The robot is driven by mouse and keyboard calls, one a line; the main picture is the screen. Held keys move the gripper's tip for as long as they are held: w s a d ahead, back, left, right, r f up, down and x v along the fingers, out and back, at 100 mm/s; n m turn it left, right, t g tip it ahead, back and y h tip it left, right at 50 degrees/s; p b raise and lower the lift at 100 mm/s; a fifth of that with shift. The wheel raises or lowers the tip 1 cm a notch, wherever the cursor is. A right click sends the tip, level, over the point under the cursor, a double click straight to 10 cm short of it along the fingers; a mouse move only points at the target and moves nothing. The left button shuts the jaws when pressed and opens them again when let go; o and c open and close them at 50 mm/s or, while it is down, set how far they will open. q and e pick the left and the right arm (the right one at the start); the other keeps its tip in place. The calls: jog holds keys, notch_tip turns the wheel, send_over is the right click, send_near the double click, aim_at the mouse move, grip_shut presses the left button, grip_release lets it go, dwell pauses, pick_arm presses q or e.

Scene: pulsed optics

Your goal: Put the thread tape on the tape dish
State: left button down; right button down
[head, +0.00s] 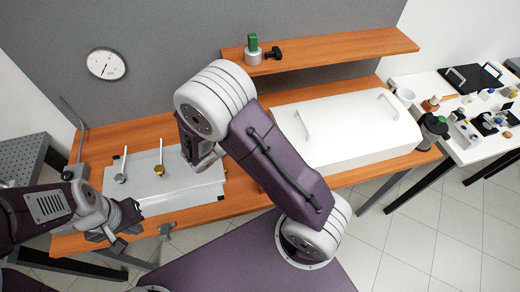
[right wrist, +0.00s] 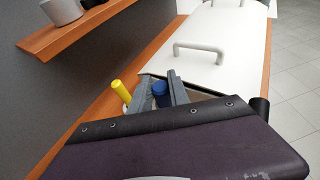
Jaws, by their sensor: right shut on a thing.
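In the right wrist view, the two grey fingers of my right gripper (right wrist: 160,95) are closed around a small blue piece (right wrist: 160,89), mostly hidden by the fingers and my arm. Whether this is the thread tape I cannot tell. In the head view my right arm hides its gripper. My left gripper (head: 124,218) is at the front edge of a grey-white tray (head: 185,200), and its jaw gap is unclear. On the tray stand two thin-stemmed items, one with a grey end (head: 120,178) and one with a brass end (head: 159,169). I cannot pick out the tape dish.
A white box with two handles (head: 345,130) fills the right of the wooden bench (head: 82,240). A yellow-handled thing (right wrist: 121,91) is beside my right fingers. A wooden shelf (head: 330,50) holds a green-topped item (head: 252,50). A white side table (head: 470,155) is cluttered.

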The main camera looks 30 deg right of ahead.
jog(key=f, duration=0.7)
jog(key=shift+w+d, duration=0.2)
jog(key=shift+d, duration=0.05)
jog(key=shift+a+f, duration=0.25)
jog(key=shift+f, duration=0.15)
jog(key=f, duration=0.4)
jog(key=shift+d+f, duration=0.1)
jog(key=shift+d, duration=0.15)
jog(key=shift+a+f, duration=0.1)
jog(key=shift+a, duration=0.05)
jog(key=shift+f, duration=0.1)
jog(key=c, duration=1.2)
grip_release()
jog(key=shift+c, duration=0.2)
